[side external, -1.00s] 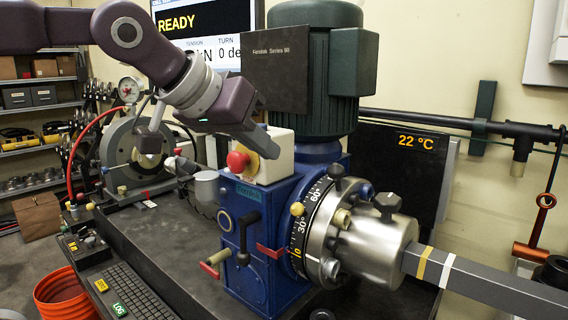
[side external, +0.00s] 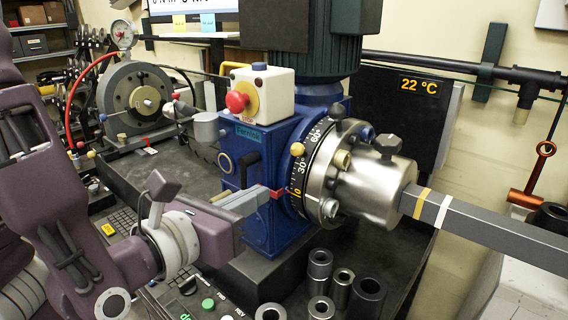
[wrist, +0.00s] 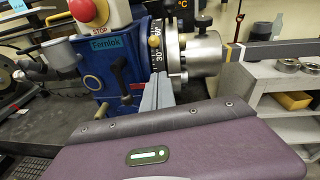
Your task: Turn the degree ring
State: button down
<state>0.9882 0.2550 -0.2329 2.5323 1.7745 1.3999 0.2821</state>
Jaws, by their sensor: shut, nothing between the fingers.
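The degree ring (side external: 311,165) is a black band with white and yellow numbers around the front of the blue gearbox (side external: 262,150). A yellow knob (side external: 297,149) sits on its edge, and a red pointer (side external: 277,194) is beside the scale near the yellow 0. My gripper (side external: 267,193) reaches in from the left, in front of the gearbox, its grey fingers shut and empty. The fingertips are close to the pointer and the ring; I cannot tell whether they touch. In the wrist view the fingers (wrist: 160,84) end just below the ring (wrist: 156,60), covering its lower part.
A steel flanged hub (side external: 380,198) with a long grey bar (side external: 490,232) stands to the right of the ring. A red stop button (side external: 237,101) tops the gearbox. Several loose sockets (side external: 343,285) stand on the bench below. A black lever (side external: 248,170) is on the gearbox face.

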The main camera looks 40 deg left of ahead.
aim_at(295, 153)
jog(key=w, duration=0.3)
jog(key=w+a+r, duration=0.1)
jog(key=w, duration=0.4)
jog(key=shift+w+a+r, duration=0.15)
jog(key=shift+w+r, duration=0.15)
jog(key=shift+w, duration=0.1)
jog(key=shift+w+a+r, duration=0.1)
jog(key=shift+w+r, duration=0.45)
jog(key=shift+r, duration=0.05)
jog(key=shift+s, duration=0.1)
